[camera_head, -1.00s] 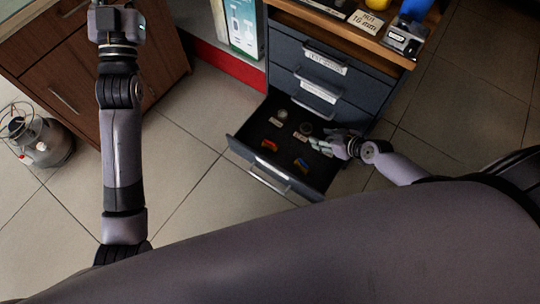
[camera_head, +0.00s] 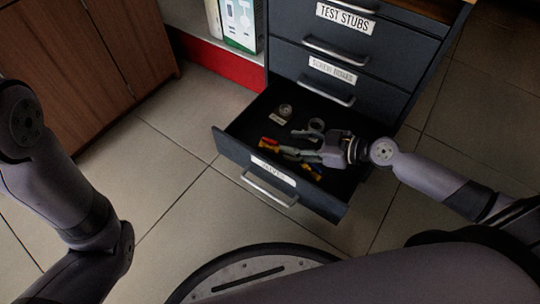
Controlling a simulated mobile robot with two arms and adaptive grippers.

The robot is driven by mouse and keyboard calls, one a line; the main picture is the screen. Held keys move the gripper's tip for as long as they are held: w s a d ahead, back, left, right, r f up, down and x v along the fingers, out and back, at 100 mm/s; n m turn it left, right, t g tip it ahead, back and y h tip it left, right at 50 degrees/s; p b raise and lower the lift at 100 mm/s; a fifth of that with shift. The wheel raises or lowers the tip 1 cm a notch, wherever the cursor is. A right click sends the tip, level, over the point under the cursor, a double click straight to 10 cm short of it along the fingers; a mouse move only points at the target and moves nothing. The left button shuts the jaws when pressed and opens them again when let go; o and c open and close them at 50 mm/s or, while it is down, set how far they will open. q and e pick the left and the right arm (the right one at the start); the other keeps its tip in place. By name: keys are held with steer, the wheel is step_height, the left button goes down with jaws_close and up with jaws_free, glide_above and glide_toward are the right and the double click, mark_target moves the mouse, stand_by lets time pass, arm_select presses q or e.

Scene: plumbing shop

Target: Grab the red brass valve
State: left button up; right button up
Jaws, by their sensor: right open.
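The valve with a red handle (camera_head: 269,141) lies in the open bottom drawer (camera_head: 236,141), toward its left side. Its lower part is partly hidden by my right gripper. My right gripper (camera_head: 292,144) reaches into the drawer from the right, with its fingers apart and pointing left at the red valve. The fingertips are close to the valve, but I cannot tell whether they touch it. My left arm shows at the left edge, but its gripper is out of the picture.
A blue and yellow valve (camera_head: 313,171) lies below my right gripper, partly hidden. Round grey fittings (camera_head: 286,111) lie at the drawer's back. The closed drawers (camera_head: 300,50) rise behind, and a wooden cabinet (camera_head: 90,60) stands left. The tiled floor (camera_head: 180,190) is clear.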

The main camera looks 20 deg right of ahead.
mark_target(275, 142)
steer(key=shift+w+a+f, duration=0.15)
steer(key=shift+a, duration=0.2)
steer(key=shift+w+a+f, duration=0.25)
steer(key=shift+w+a, duration=0.25)
steer(key=shift+f+b+x, duration=0.25)
steer(key=shift+b+x, duration=0.5)
steer(key=shift+x, duration=1.95)
steer(key=shift+d, duration=0.15)
steer(key=shift+c, duration=0.3)
jaws_close()
